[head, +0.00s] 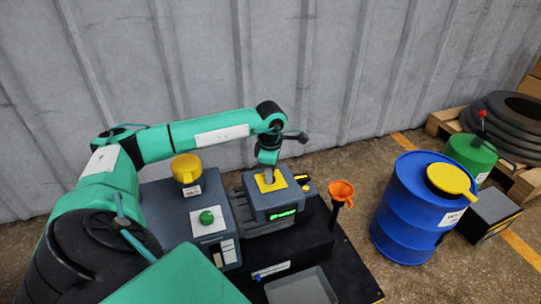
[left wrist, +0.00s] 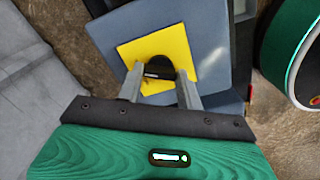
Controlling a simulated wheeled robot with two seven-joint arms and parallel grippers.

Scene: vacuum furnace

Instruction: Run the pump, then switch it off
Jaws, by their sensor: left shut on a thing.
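A grey-blue control box (head: 262,212) with a yellow plate (head: 281,184) on top and a lit green display (head: 283,214) on its front stands in the middle of the head view. My left gripper (head: 268,178) points down onto the yellow plate. In the left wrist view its two fingers stand either side of a black knob (left wrist: 160,66) on the yellow plate (left wrist: 173,45), and it is shut on this knob. The knob is mostly hidden in the head view. My right gripper is not in view.
Left of the control box, a larger grey unit carries a green button (head: 207,217) and a yellow cap (head: 187,168). An orange funnel (head: 341,192) stands to the right. A blue drum (head: 412,215) and a green container (head: 472,155) are farther right. A grey tray (head: 303,288) lies in front.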

